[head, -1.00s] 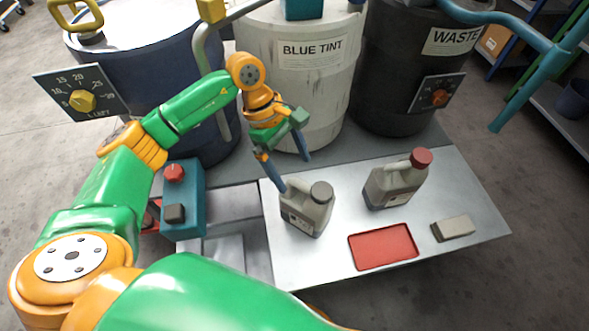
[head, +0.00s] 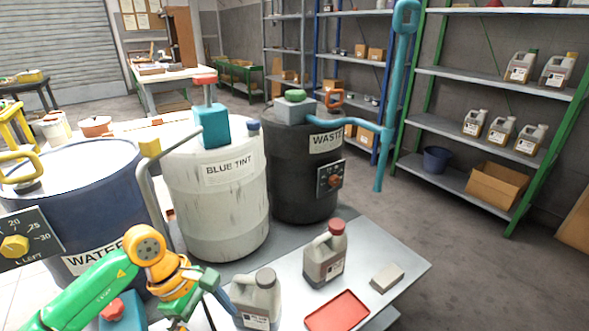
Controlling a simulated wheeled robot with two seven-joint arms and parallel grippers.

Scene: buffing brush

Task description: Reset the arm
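My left arm, green and orange, comes in from the lower left in the head view. Its gripper (head: 222,310) has blue fingers that point down toward the bottom edge and stand apart, with nothing seen between them. The fingertips are partly cut off by the picture edge. The gripper is just left of a grey jug with a grey cap (head: 257,298) on the metal table (head: 395,257); whether they touch I cannot tell. My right gripper is not in view.
A red-capped jug (head: 325,258), a red tray (head: 337,312) and a grey block (head: 387,277) are on the table. Behind stand the blue water barrel (head: 75,205), white blue-tint barrel (head: 215,205) and black waste barrel (head: 295,175). Shelves (head: 460,130) stand at the right.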

